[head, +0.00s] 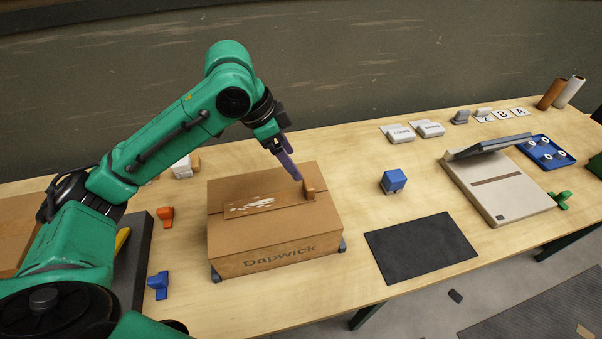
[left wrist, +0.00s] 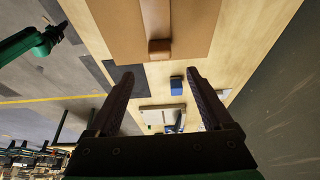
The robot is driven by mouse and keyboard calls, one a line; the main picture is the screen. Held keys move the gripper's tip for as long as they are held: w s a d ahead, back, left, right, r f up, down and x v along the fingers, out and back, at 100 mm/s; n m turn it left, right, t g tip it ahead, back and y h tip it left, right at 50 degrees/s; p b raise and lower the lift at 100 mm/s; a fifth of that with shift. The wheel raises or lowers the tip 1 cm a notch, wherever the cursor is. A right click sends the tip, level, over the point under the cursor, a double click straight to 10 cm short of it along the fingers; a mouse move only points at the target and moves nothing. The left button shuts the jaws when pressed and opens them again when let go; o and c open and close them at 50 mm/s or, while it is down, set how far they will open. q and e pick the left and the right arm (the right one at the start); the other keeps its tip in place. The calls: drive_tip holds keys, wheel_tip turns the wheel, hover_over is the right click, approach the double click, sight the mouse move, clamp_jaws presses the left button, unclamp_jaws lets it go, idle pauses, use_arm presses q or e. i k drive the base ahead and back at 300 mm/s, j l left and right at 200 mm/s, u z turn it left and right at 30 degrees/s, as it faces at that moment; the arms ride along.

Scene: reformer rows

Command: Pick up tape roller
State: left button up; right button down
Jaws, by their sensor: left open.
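A small brown block (head: 308,189) stands on the right end of the cardboard box's top, at the end of a tape strip; it may be the tape roller, but I cannot be sure. In the left wrist view it shows as a rounded brown block (left wrist: 160,48). My left gripper (head: 295,176) points down over the box, its fingers close to the block in the head view. In the left wrist view the fingers (left wrist: 160,73) are apart with nothing held. A green arm with a dark end (left wrist: 55,34), apparently my right, shows at upper left; its jaws are too small to read.
The box (head: 278,262) stands on the wooden table. A blue block-shaped item (head: 393,181) and a dark mat (head: 420,248) lie right of it. An orange piece (head: 165,216) and a blue piece (head: 158,285) lie left. A beige device (head: 498,190) stands further right.

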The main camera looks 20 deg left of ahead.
sight(393, 179)
drive_tip(key=k+l, duration=1.2)
drive_tip(key=k, duration=0.05)
